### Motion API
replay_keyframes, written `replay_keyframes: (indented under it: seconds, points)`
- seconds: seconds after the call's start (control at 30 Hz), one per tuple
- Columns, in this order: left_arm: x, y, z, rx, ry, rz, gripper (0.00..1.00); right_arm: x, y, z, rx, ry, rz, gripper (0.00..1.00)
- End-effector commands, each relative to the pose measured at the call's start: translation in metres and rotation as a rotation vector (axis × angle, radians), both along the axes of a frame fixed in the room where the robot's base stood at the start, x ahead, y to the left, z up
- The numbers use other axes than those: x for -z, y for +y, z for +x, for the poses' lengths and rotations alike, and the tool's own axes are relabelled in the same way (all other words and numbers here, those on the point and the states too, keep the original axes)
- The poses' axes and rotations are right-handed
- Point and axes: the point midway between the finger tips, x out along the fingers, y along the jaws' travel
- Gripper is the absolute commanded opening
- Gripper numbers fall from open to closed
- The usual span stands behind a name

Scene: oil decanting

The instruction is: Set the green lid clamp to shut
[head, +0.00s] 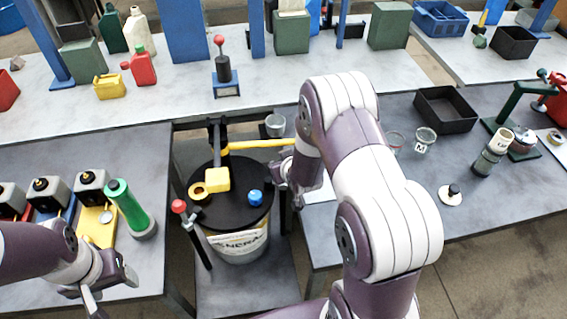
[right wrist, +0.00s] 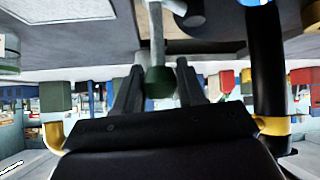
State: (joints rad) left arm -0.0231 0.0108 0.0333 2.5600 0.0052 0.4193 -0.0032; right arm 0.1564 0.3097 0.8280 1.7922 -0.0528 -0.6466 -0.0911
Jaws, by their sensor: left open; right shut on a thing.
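The black-lidded drum (head: 236,246) stands in the gap between the tables. The green lid clamp shows in the right wrist view as a pale lever with a dark green knob (right wrist: 159,82) at its end. My right gripper (right wrist: 160,92) is shut on this knob, with one finger on each side. In the head view my right gripper (head: 284,178) is at the drum's right side, and my arm hides the green clamp there. A red-knobbed clamp (head: 179,207) stands at the drum's left side. My left gripper (head: 112,292) is open and empty at the lower left.
A yellow bar (head: 262,144) runs from a black post behind the drum toward my right gripper. A green cylinder (head: 128,208) stands on the left table. The right table's front is mostly clear.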

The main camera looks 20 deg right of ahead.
Motion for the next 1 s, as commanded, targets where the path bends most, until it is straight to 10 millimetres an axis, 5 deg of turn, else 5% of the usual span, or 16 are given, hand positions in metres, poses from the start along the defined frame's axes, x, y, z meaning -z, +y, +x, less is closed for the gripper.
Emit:
replay_keyframes:
  seconds: [0.07,0.1,0.17,0.57,1.0]
  points:
    - [0.000,0.000,0.000,0.000,0.000,0.000,0.65,0.002,0.001,-0.001,-0.003,0.003,0.001,0.00]
    - [0.000,0.000,0.000,0.000,0.000,0.000,0.65,0.002,0.001,-0.001,-0.003,0.003,0.001,0.43]
    - [0.000,0.000,0.000,0.000,0.000,0.000,0.65,0.002,0.001,-0.001,-0.003,0.003,0.001,0.62]
    - [0.001,0.000,0.000,0.000,0.000,0.000,0.65,-0.005,0.001,-0.006,-0.001,0.001,0.000,0.64]
    - [0.008,0.000,0.000,0.000,0.000,0.000,0.65,-0.070,0.010,-0.080,-0.002,-0.002,-0.001,0.64]
